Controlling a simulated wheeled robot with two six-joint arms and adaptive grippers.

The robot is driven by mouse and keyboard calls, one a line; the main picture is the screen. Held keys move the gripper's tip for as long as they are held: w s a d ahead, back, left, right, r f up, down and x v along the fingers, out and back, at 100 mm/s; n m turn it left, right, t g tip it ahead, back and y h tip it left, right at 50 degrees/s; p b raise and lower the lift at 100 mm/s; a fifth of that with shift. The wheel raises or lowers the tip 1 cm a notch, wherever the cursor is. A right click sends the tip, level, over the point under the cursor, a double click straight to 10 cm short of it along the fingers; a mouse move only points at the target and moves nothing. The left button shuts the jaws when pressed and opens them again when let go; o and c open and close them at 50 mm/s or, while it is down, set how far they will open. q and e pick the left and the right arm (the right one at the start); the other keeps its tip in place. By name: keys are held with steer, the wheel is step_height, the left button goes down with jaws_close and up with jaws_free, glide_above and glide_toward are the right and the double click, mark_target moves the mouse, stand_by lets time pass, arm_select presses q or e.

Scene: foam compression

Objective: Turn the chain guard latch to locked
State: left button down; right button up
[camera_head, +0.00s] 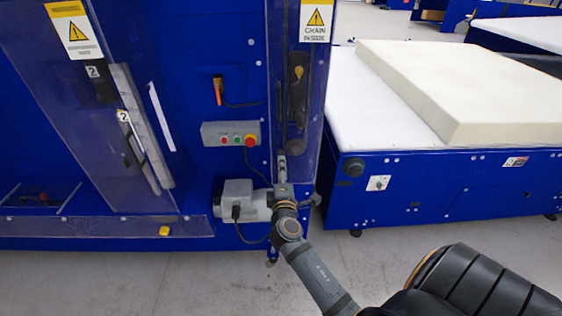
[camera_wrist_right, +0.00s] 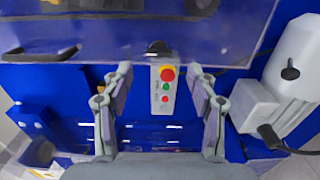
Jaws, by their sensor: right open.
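The clear chain guard (camera_head: 312,95) stands upright on the blue machine, below a "CHAIN INSIDE" sign (camera_head: 316,18). It also spans the top of the wrist view (camera_wrist_right: 200,30). A dark elongated part (camera_wrist_right: 40,52) shows at the guard in the wrist view; I cannot tell whether it is the latch or which way it is turned. My right gripper (camera_head: 281,158) is in front of the machine near the guard's lower end. In the wrist view its fingers (camera_wrist_right: 162,82) are apart, with nothing held between them. My left gripper is out of view.
A control box (camera_head: 231,134) with a red button sits left of the guard. A grey motor (camera_head: 240,200) is low beside my right wrist. An orange-handled switch (camera_head: 218,90) is above the box. A foam block (camera_head: 470,85) lies on the conveyor at right.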

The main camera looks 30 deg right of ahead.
steer(key=v, duration=0.6)
steer(key=s+a+f+m+g+y, duration=0.1)
steer(key=s+a+f+g+y, duration=0.15)
steer(key=f, duration=0.95)
steer(key=s+a+f+m+g+y, duration=0.1)
steer(key=s+f+g+y, duration=0.15)
steer(key=f, duration=0.85)
steer(key=s+a+f+m+g+y, duration=0.1)
steer(key=s+a+f+y, duration=0.15)
steer(key=f, duration=0.95)
steer(key=s+d+f+m+g, duration=0.1)
steer(key=s+f+m+g, duration=0.1)
steer(key=s+f, duration=0.5)
steer(key=s+d+f+m+g+y, duration=0.1)
steer(key=s+f+m+g, duration=0.2)
steer(key=s+f, duration=0.4)
steer(key=s+d+f+m+g, duration=0.1)
steer(key=s+f+m+g, duration=0.2)
steer(key=s, duration=1.4)
step_height(320, 180, down, 4)
steer(key=shift+s+r+m, duration=0.1)
steer(key=shift+s+m, duration=0.2)
steer(key=shift+s, duration=0.05)
